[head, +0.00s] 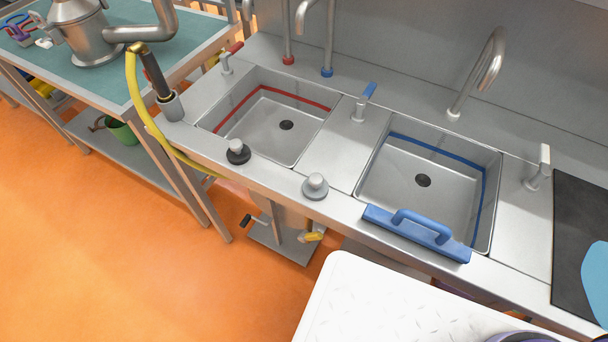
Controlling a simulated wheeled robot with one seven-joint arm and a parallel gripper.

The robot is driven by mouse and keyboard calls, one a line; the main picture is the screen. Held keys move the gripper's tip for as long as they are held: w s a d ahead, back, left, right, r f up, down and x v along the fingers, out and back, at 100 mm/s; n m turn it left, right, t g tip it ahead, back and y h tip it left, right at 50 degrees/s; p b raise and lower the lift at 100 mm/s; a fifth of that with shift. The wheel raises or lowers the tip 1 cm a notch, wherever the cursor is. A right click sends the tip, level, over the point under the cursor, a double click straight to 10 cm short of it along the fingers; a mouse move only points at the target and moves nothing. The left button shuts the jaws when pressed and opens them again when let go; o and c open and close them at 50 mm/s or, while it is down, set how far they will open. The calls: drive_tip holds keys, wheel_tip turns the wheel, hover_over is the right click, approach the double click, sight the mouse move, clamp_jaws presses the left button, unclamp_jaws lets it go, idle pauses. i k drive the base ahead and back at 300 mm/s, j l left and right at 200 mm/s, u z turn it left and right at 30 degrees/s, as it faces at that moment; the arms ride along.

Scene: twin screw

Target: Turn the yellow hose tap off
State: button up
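A small yellow tap handle (313,236) sits low under the front edge of the steel sink counter. It points to the right, roughly level. A similar black tap handle (246,221) is to its left on the same low steel unit (282,240). A yellow hose (140,105) hangs from a spray handle (153,70) at the counter's left end and runs down behind the front edge. Where it joins the taps is hidden. My gripper is not in view.
The counter holds a red-lined basin (262,130) and a blue-lined basin (430,170). A blue handled bar (415,233) lies across the front edge. A white patterned surface (390,305) is close to the right of the taps. The orange floor (150,270) is clear at front left.

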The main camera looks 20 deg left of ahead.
sight(305, 237)
drive_tip(key=k+j+u, duration=0.25)
drive_tip(key=u, duration=0.2)
drive_tip(key=k+j+u, duration=0.15)
drive_tip(key=j+u, duration=0.25)
